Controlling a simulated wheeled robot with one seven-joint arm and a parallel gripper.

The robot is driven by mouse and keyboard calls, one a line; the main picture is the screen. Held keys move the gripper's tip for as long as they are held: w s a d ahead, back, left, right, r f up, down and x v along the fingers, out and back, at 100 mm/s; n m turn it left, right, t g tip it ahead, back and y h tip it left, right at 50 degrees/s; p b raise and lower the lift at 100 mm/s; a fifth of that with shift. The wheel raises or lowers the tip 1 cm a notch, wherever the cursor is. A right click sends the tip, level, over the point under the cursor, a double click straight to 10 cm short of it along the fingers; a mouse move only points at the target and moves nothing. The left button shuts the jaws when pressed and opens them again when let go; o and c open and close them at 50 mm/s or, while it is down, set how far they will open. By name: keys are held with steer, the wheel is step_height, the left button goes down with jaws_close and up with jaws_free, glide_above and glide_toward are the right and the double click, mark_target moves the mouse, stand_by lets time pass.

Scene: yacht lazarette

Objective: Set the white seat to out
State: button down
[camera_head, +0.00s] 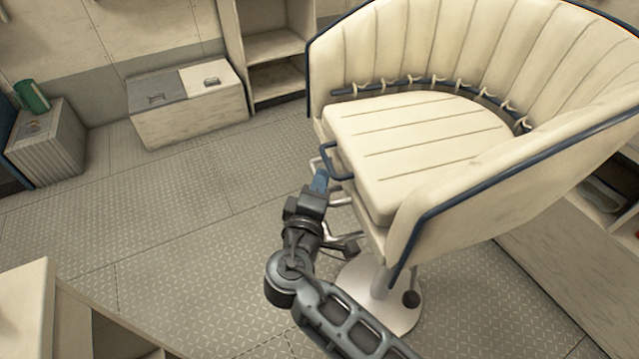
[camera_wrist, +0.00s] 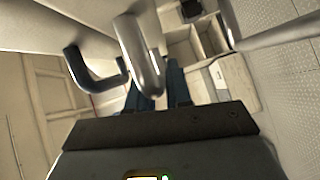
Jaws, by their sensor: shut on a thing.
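The white seat (camera_head: 420,135) is a cream padded tub chair with dark blue piping, on a round pedestal base (camera_head: 390,318). A dark blue loop handle (camera_head: 334,160) stands out from its front edge; it also shows in the wrist view (camera_wrist: 84,72). A bent chrome bar (camera_wrist: 138,55) sits beside that handle, below the front of the cushion. My gripper (camera_head: 321,181) is at the seat's front edge, with its blue fingers (camera_wrist: 158,92) shut on the chrome bar. The fingers partly hide the exact contact.
A white chest (camera_head: 190,110) with a grey and white lid stands against the back wall, beside open shelves (camera_head: 272,50). A ribbed box (camera_head: 48,145) with a green mug (camera_head: 32,96) is at far left. A cabinet corner (camera_head: 28,300) is at near left. The floor between is clear.

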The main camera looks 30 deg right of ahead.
steer(key=w+a+b, duration=0.1)
steer(key=a+b, duration=0.1)
steer(key=a, duration=0.5)
steer(key=shift+w+a, duration=0.2)
steer(key=shift+a, duration=0.05)
steer(key=c, duration=1.1)
jaws_free()
steer(key=shift+b+v, duration=0.5)
steer(key=shift+v, duration=3.4)
steer(key=shift+f, duration=0.1)
